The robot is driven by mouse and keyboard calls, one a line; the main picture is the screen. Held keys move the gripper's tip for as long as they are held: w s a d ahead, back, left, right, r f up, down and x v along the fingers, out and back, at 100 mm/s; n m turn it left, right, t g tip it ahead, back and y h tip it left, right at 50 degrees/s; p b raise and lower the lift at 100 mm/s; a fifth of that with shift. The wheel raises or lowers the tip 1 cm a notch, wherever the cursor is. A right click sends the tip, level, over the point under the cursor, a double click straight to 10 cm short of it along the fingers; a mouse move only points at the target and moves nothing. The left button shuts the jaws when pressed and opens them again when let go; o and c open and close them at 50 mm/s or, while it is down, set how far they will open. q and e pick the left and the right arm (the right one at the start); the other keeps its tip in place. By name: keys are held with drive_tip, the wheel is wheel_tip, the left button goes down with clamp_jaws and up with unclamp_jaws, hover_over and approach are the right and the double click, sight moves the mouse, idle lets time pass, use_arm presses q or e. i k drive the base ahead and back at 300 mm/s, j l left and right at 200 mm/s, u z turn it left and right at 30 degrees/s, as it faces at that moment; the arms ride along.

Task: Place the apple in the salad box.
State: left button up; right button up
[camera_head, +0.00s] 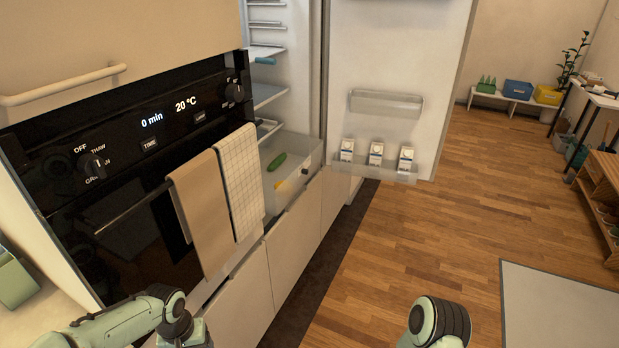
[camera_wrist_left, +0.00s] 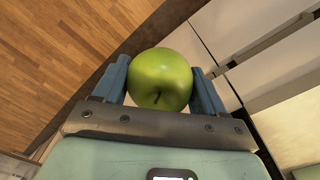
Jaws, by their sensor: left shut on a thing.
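A green apple (camera_wrist_left: 160,79) sits between the two blue fingers of my left gripper (camera_wrist_left: 163,84) in the left wrist view, and the gripper is shut on it. In the head view my left arm comes in at the lower left, but its gripper and the apple are out of the picture. The salad box (camera_head: 312,158) is a clear drawer low in the open fridge. A green cucumber (camera_head: 277,161) and a small yellow item lie in it. Only a part of my right arm shows at the bottom of the head view; its gripper is out of the picture.
The fridge door (camera_head: 400,60) stands wide open, with several cartons in its lower shelf (camera_head: 385,172). An oven (camera_head: 120,190) with two towels (camera_head: 238,185) on its handle is left of the fridge. Wooden floor (camera_head: 440,230) to the right is clear, with a grey mat (camera_head: 560,310).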

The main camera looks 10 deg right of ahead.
sight(269, 184)
drive_tip(key=i+l+z, duration=0.35)
drive_tip(key=i+z, duration=0.15)
drive_tip(key=z, duration=0.25)
drive_tip(key=i+l+z, duration=0.15)
drive_tip(key=z, duration=0.2)
drive_tip(key=i+l+u, duration=0.1)
drive_tip(key=i+u, duration=0.15)
drive_tip(key=i, duration=0.15)
drive_tip(key=i+l+u, duration=0.2)
drive_tip(key=i, duration=0.2)
drive_tip(key=i+l+u, duration=0.25)
drive_tip(key=i, duration=0.15)
drive_tip(key=j, duration=0.1)
